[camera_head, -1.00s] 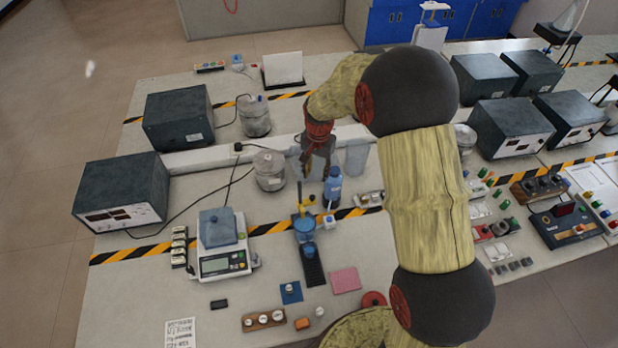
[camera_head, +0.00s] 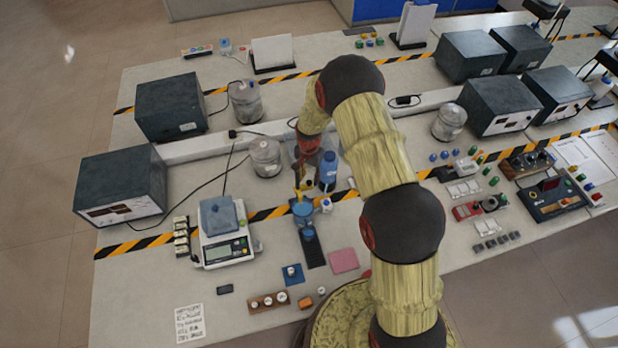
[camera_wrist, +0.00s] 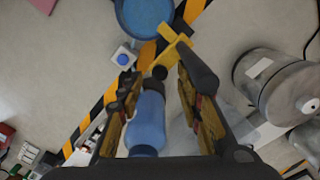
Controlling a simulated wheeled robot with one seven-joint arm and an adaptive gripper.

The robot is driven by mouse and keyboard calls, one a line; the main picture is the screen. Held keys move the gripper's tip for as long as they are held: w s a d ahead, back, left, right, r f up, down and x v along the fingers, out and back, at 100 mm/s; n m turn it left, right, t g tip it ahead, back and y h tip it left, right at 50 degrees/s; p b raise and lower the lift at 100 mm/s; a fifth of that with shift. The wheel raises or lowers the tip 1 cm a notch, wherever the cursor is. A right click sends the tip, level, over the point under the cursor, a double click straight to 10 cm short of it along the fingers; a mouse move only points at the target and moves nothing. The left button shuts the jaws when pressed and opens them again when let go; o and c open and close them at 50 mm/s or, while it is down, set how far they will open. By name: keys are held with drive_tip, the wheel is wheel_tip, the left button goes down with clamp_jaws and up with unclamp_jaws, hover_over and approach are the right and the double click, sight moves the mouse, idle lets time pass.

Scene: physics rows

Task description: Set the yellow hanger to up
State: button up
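The yellow hanger (camera_wrist: 172,46) is a yellow cross-shaped piece with a dark round end, at the top middle of the wrist view. It also shows as a small yellow shape in the head view (camera_head: 298,192), by a blue round dish (camera_head: 303,210). My gripper (camera_wrist: 157,76) is open. Its two fingers are on either side of the hanger's near end in the picture; I cannot tell whether they touch it. In the head view my arm partly hides the gripper.
A blue bottle (camera_head: 328,170) stands close beside the hanger and shows between my fingers in the wrist view (camera_wrist: 147,125). A metal canister (camera_head: 265,156) is to the left. A scale (camera_head: 228,248) and a pink pad (camera_head: 343,260) are nearby.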

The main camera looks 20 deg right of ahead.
drive_tip(key=shift+f, duration=0.95)
drive_tip(key=shift+c, duration=1.2)
clamp_jaws()
